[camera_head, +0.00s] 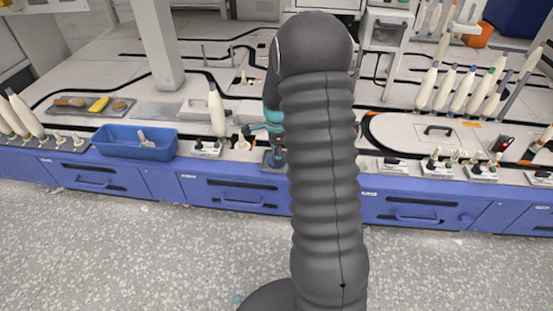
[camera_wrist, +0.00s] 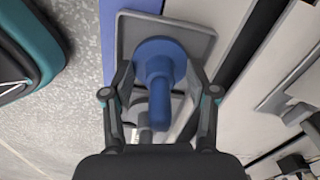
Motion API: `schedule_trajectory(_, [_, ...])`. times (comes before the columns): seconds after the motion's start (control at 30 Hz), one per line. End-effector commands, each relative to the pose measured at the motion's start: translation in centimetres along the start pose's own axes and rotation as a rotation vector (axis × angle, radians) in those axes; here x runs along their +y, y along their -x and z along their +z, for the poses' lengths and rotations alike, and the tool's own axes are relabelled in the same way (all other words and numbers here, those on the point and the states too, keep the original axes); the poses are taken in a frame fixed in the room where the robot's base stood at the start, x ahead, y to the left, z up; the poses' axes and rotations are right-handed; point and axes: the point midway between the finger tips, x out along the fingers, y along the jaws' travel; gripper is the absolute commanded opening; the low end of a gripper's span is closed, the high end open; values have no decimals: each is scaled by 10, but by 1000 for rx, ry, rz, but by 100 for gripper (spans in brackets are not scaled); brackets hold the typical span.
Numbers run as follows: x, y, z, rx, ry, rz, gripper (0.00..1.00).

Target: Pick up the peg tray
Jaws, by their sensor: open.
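The peg tray (camera_wrist: 190,32) is a small grey square plate with rounded corners, seen near the top of the wrist view. A blue peg (camera_wrist: 160,90) with a wide round base stands on it. My gripper (camera_wrist: 160,68) is open, with one finger on each side of the blue peg. I cannot tell whether the fingers touch it. In the head view the tray (camera_head: 270,163) sits at the front edge of the bench, and my gripper (camera_head: 276,142) is right over it, partly hidden by my arm.
A blue bin (camera_head: 135,142) stands on the bench to the left. White cones (camera_head: 217,112) and a small switch box (camera_head: 206,149) are left of my gripper. Peg holders (camera_head: 438,163) line the right front edge. The floor in front is clear.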

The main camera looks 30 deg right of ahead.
Motion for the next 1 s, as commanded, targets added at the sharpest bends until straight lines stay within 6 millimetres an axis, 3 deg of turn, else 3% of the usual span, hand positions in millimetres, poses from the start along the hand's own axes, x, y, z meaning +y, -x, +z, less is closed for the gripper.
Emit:
schedule_trajectory(0.07, [0, 0, 0, 0, 0, 0, 58])
schedule_trajectory(0.3, [0, 1, 0, 0, 0, 0, 1])
schedule_trajectory(0.67, [0, 5, 0, 0, 0, 0, 0])
schedule_trajectory(1.0, [-1, 62, 0, 0, 0, -4, 0])
